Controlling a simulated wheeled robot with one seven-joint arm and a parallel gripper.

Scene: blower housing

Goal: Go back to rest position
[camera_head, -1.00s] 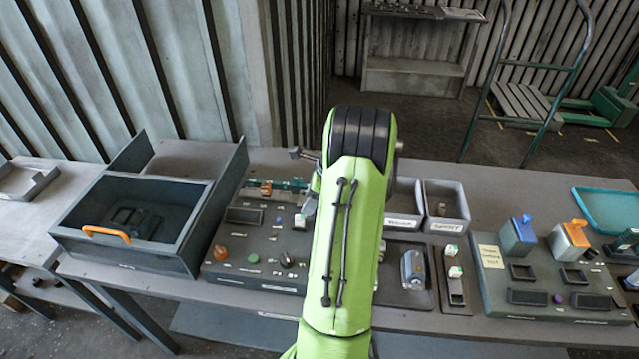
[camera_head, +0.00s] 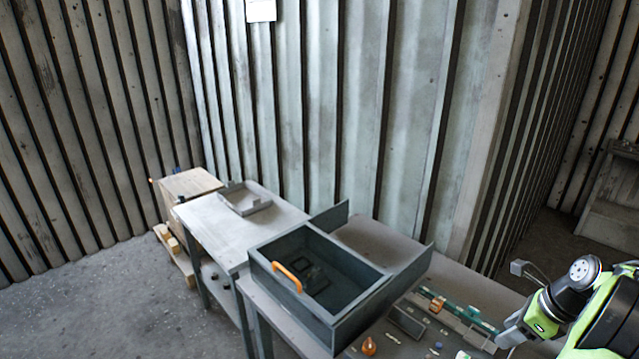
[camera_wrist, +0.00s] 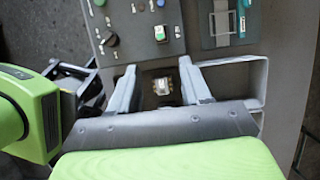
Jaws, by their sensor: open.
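My gripper (camera_wrist: 157,78) shows in the wrist view with its two grey fingers spread apart and nothing held between them. It points down above the bench. A small metallic part (camera_wrist: 161,86) shows in a dark opening below the gap between the fingers; I cannot tell how far below. In the head view my green and black arm is at the lower right edge, over the right part of the bench, and the fingers cannot be made out clearly there.
An open dark drawer box (camera_head: 352,263) with an orange handle (camera_head: 287,276) sits on the bench, left of my arm. A side table (camera_head: 193,215) holds a shallow grey tray (camera_head: 245,201). A grey bin (camera_wrist: 262,82) is beside the right finger. The floor at left is clear.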

